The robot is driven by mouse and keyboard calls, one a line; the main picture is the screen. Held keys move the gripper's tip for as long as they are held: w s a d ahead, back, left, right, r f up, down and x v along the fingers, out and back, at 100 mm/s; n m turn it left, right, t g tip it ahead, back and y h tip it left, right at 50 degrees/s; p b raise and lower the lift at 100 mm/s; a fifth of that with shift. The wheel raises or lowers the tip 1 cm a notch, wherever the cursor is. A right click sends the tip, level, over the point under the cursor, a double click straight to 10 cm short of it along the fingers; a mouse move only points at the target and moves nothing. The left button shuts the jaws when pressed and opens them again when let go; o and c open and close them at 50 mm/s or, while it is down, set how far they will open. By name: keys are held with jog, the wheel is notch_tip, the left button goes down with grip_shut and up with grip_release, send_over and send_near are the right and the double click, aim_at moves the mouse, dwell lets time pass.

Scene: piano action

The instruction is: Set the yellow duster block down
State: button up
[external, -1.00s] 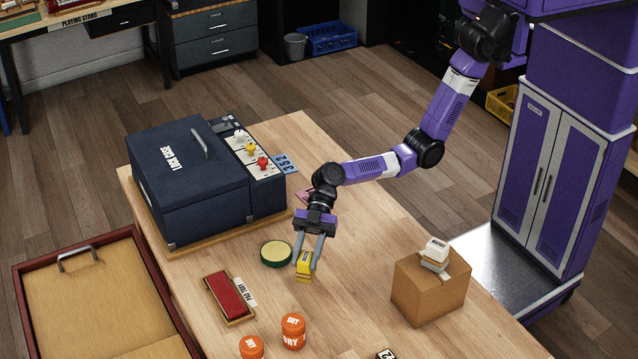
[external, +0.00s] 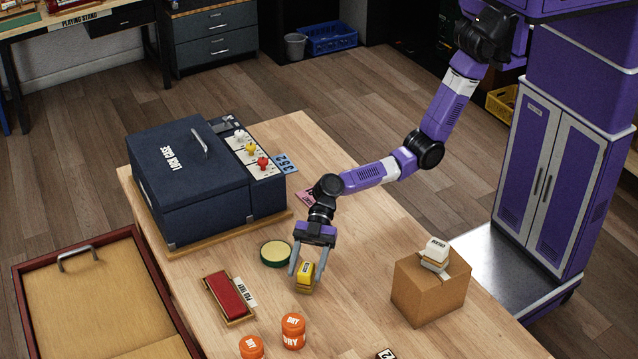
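The yellow duster block (external: 305,278) has a dark label on top and sits on the wooden table (external: 350,255), right of the round green-rimmed tin. My gripper (external: 304,272) is just above and around it, pointing down. Its two grey fingers are spread, with a visible gap between each finger and the block. The block's underside is hidden, but it appears to rest on the table.
The green-rimmed tin (external: 276,253) is close on the left. A red felt block in a wooden tray (external: 229,298) and orange DRY tubs (external: 293,331) stand nearer the front. A cardboard box (external: 430,290) is to the right. A dark blue case (external: 190,180) stands behind left.

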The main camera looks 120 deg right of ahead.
jog(key=shift+r, duration=0.1)
jog(key=shift+d+r, duration=0.1)
jog(key=v, duration=1.1)
jog(key=shift+s+d+b, duration=0.3)
jog(key=shift+s, duration=0.05)
